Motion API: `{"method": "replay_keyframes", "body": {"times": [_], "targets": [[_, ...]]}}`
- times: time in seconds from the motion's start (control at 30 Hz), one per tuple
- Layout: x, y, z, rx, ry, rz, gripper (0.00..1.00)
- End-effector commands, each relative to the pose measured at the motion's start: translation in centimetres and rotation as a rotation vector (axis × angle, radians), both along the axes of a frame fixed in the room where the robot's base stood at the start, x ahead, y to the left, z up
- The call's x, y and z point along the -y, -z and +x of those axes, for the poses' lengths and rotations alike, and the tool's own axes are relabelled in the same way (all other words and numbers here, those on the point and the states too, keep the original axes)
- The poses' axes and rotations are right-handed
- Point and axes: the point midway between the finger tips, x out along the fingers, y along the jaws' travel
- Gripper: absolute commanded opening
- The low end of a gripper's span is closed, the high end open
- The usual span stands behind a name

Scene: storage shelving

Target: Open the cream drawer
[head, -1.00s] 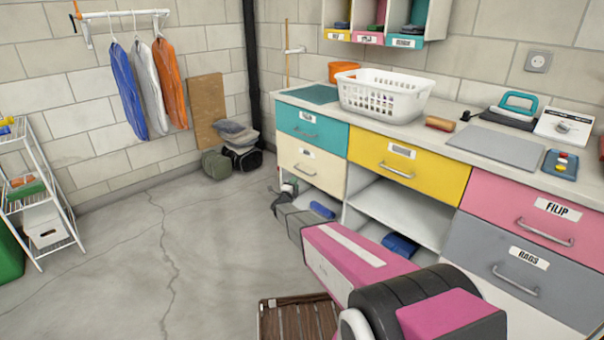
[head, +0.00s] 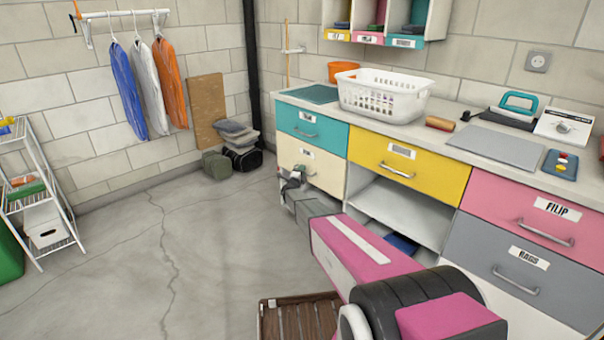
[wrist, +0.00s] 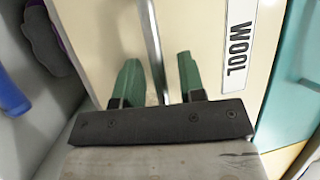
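The cream drawer (head: 328,172) is in the left column of the cabinet, under the teal drawer, and looks shut. In the wrist view its cream front (wrist: 195,28) carries a label reading WOOL (wrist: 239,42). Its metal bar handle (wrist: 152,30) runs between my two green fingers. My gripper (wrist: 158,65) is open, with a gap between each finger and the bar. In the head view my gripper (head: 291,180) is small at the drawer's front and covers part of the handle. I cannot tell how deep the fingers reach past the bar.
The teal drawer (head: 310,128) is directly above, and the yellow drawer (head: 405,166) is to the right. Open shelf space (head: 395,210) lies under the yellow drawer. A brown slatted crate (head: 300,315) stands on the floor near me.

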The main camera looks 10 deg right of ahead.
Motion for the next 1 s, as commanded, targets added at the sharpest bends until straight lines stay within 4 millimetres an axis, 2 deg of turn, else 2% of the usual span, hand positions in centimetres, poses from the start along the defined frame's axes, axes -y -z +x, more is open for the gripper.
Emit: {"method": "replay_keyframes", "body": {"times": [0.07, 0.1, 0.17, 0.4, 0.57, 0.77, 1.0], "targets": [[0.0, 0.0, 0.0, 0.000, 0.000, 0.000, 0.34], [0.0, 0.0, 0.0, 0.000, 0.000, 0.000, 0.20], [0.0, 0.0, 0.0, 0.000, 0.000, 0.000, 0.01], [-0.2, 0.0, -0.1, 0.000, 0.000, 0.000, 0.00], [-1.1, 0.0, -0.9, 0.000, -0.001, 0.000, 0.00], [-4.0, -0.1, -3.1, 0.000, -0.003, 0.000, 0.00], [-9.2, 0.0, -6.9, -0.001, -0.003, 0.001, 0.00]]}}
